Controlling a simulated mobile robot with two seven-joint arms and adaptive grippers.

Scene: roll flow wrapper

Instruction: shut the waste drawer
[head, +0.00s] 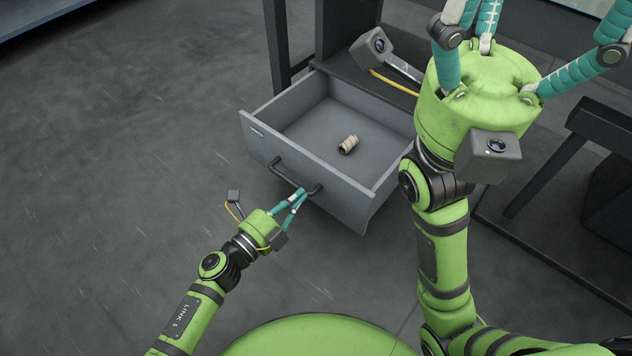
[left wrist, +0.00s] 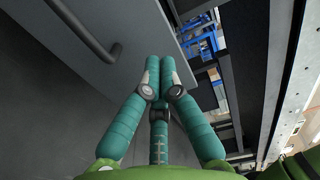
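The waste drawer (head: 262,133) is a grey box pulled out from a dark cabinet, with a dark bar handle (head: 283,172) on its front. A small beige crumpled piece (head: 348,145) lies inside it. My left gripper (head: 300,194) is by the right end of the handle, at the drawer front. Its teal fingertips are together in the left wrist view (left wrist: 160,62), with nothing seen between them. The handle (left wrist: 85,32) is beside them there; I cannot tell whether the tips touch the front panel. My right gripper (head: 520,45) is raised at upper right with fingers spread, tips partly out of frame.
The dark cabinet frame (head: 345,65) stands behind the drawer. A dark stand (head: 600,150) with a low rail is at the right. The grey floor (head: 110,180) left of the drawer is clear. Blue parts (left wrist: 205,42) show beyond the drawer in the left wrist view.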

